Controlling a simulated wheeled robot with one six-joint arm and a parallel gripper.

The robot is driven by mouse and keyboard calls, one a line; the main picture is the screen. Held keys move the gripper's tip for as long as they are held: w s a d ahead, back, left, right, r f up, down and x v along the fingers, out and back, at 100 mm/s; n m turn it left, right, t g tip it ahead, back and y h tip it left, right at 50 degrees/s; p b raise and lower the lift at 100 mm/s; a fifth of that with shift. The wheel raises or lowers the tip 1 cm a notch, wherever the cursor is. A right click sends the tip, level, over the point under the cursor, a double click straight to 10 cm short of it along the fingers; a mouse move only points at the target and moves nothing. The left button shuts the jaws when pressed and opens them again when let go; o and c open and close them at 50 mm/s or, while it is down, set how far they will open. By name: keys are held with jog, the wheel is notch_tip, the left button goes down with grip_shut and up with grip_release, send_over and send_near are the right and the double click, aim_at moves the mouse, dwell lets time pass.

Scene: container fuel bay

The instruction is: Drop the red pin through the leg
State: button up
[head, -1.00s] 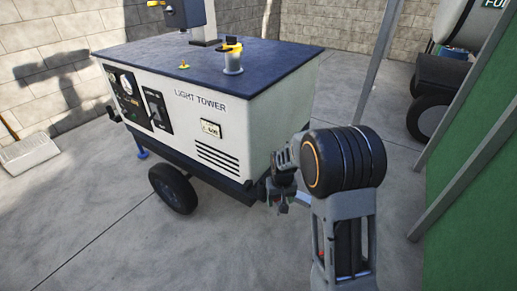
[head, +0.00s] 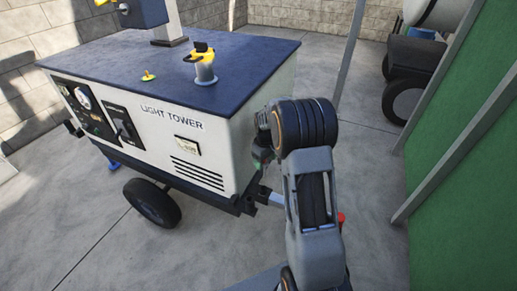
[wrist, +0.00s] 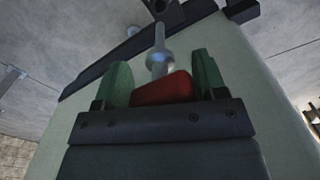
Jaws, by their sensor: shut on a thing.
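The red pin (wrist: 160,88) has a red block-shaped head and a grey metal shaft (wrist: 160,45). In the wrist view my gripper (wrist: 162,76) is shut on the red head between its two green fingers, with the shaft pointing away past the fingertips. In the head view my gripper (head: 262,152) is beside the near right corner of the light tower (head: 170,120), mostly hidden by my arm. A grey-blue tube (head: 276,198) sticks out low from that corner, partly behind my arm. I cannot tell whether the shaft touches any hole.
A small red part (head: 341,217) shows behind my arm. A blue foot (head: 114,165) stands under the tower's far left, and a black wheel (head: 152,202) is in front. Grey posts and a green wall (head: 465,190) bound the right. Concrete floor is clear at the lower left.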

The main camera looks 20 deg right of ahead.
aim_at(264, 175)
jog(key=shift+w, duration=0.3)
jog(key=shift+w+a+f+b, duration=0.1)
jog(key=shift+w+f+b, duration=0.05)
jog(key=shift+f+b, duration=0.15)
notch_tip(264, 175, down, 7)
jog(key=b, duration=0.5)
jog(key=shift+f, duration=0.55)
dwell(1.1)
jog(key=shift+f+b, duration=0.35)
jog(key=shift+f, duration=0.15)
jog(key=shift+f, duration=0.25)
dwell(0.3)
jog(key=shift+f+b, duration=0.9)
jog(key=shift+f, duration=0.35)
jog(key=shift+f, duration=0.25)
